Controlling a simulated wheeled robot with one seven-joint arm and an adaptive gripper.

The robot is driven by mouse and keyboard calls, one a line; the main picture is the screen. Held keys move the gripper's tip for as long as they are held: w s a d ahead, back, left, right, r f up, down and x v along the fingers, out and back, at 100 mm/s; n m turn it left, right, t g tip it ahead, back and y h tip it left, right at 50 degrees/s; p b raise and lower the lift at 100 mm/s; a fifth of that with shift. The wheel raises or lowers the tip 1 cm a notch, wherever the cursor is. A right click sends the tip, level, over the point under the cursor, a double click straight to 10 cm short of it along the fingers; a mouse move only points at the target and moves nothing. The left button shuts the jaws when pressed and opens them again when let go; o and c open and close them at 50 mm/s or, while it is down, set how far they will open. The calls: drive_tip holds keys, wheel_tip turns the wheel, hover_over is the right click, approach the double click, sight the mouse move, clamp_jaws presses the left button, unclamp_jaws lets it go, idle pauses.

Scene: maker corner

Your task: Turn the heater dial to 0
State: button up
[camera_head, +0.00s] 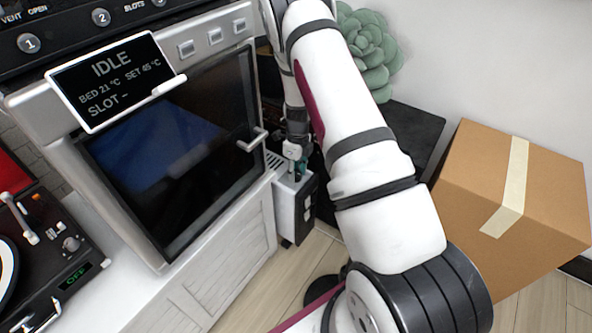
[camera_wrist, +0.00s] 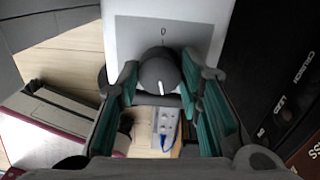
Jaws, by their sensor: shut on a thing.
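The heater (camera_head: 288,212) is a small white and dark box on the floor beside the white cabinet in the head view. In the wrist view its pale top (camera_wrist: 222,22) carries a grey panel (camera_wrist: 130,30) with a small mark like a 0 or D and a short tick. The dark grey round dial (camera_wrist: 158,66) sits below that mark, with a white pointer line on its lower side, away from the mark. My gripper (camera_wrist: 160,78) is shut on the dial, one teal-padded finger on each side. In the head view my gripper (camera_head: 296,156) is over the heater's top, partly hidden.
The white cabinet with a dark-doored machine (camera_head: 170,150) and its IDLE display (camera_head: 110,80) stands close left. A cardboard box (camera_head: 530,180) is at right, a green plant (camera_head: 368,55) behind. Dark printed spines (camera_wrist: 285,90) lie right in the wrist view.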

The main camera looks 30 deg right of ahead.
drive_tip(key=n, duration=0.4)
drive_tip(key=shift+w+n+p, duration=0.1)
drive_tip(key=shift+n+p, duration=0.2)
drive_tip(key=shift+p, duration=0.05)
drive_tip(key=n, duration=0.3)
drive_tip(key=shift+n, duration=0.3)
drive_tip(key=n, duration=0.4)
drive_tip(key=shift+n+h, duration=0.3)
drive_tip(key=n, duration=0.3)
drive_tip(key=shift+a+n+p, duration=0.1)
drive_tip(key=shift+n+p, duration=0.2)
drive_tip(key=shift+p, duration=0.05)
drive_tip(key=n, duration=0.3)
drive_tip(key=shift+n, duration=0.3)
drive_tip(key=n, duration=0.4)
drive_tip(key=shift+n+h, duration=0.3)
drive_tip(key=n+p, duration=0.1)
drive_tip(key=n, duration=0.3)
drive_tip(key=shift+a, duration=0.1)
drive_tip(key=shift+n, duration=2)
